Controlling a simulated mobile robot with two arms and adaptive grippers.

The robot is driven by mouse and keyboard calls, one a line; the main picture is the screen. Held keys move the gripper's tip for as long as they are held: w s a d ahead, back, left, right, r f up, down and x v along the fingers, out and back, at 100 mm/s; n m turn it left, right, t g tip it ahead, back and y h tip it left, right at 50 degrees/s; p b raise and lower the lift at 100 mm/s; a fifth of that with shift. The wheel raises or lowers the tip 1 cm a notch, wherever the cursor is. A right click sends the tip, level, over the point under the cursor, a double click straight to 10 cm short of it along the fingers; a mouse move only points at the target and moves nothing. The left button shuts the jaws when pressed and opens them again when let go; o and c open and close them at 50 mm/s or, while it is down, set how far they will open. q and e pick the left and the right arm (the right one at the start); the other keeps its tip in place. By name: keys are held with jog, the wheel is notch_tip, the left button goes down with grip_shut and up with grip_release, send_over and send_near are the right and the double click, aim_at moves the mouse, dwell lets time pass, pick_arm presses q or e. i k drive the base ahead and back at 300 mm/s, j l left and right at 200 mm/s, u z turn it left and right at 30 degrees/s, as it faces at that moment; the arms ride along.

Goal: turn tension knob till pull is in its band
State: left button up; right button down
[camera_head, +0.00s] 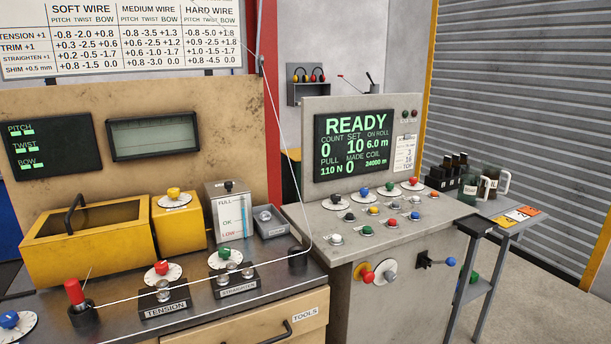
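The tension knob (161,268) is red on a white dial, on the steel bench at a block with small rollers labelled TENSION (165,308). A thin white wire (200,290) runs across the bench past this block. No pull band is readable. Neither of my grippers is in view.
A green knob (223,252) sits behind the STRAIGHTEN block (237,287). A red-handled lever (75,292) stands front left, with a yellow box (88,245) behind it. A gauge box (229,212) marked FULL, OK, LOW stands behind. Several knobs and buttons cover the console.

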aim_at(162, 267)
jog(key=i+l+u, duration=0.15)
jog(key=i+u, duration=0.2)
jog(key=i, duration=0.8)
